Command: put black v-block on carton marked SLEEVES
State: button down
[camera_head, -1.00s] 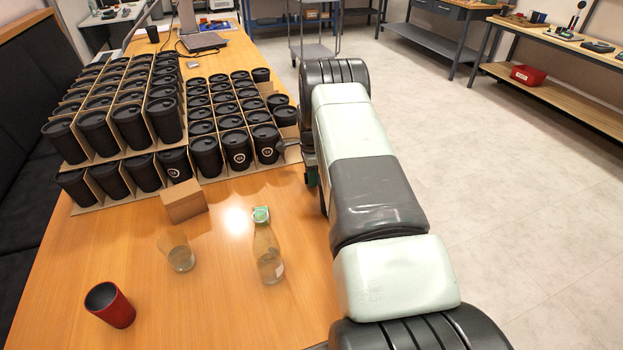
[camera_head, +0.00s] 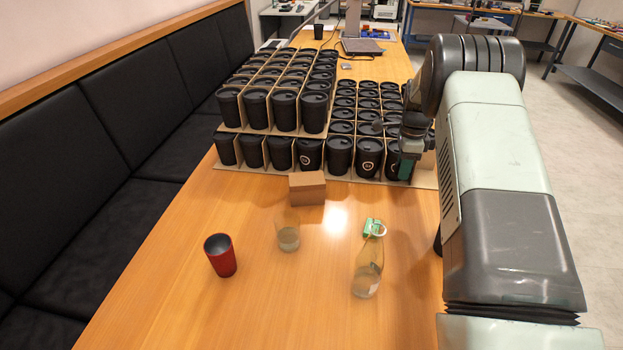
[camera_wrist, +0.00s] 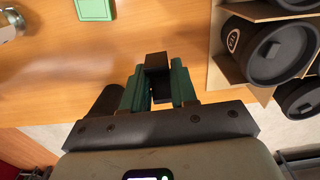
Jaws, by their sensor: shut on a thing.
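My gripper (camera_wrist: 158,88) is shut on the black v-block (camera_wrist: 157,66), which shows as a small dark block between green finger pads. In the head view, my gripper (camera_head: 406,165) is at the right front end of the cup rows, and the block cannot be made out there. A small brown carton (camera_head: 307,189) stands on the table in front of the cups, left of my gripper and apart from it. No marking on it can be read from here.
Many lidded black cups (camera_head: 284,110) stand in cardboard dividers behind the carton. A glass bottle (camera_head: 368,268), a clear tumbler (camera_head: 288,237) and a red cup (camera_head: 220,256) stand in front of it. A flat green square (camera_wrist: 95,9) shows in the wrist view. Bare table (camera_head: 170,285) lies at front left.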

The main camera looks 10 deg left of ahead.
jog(key=a+r+n, duration=0.2)
jog(key=a+r, duration=0.1)
jog(key=a, duration=1.2)
jog(key=n, duration=0.2)
send_near(305, 185)
notch_tip(305, 185, down, 2)
jog(key=shift+s, duration=0.1)
jog(key=shift+f, duration=2.2)
jog(key=shift+f, duration=0.1)
jog(key=c, duration=0.9)
grip_release()
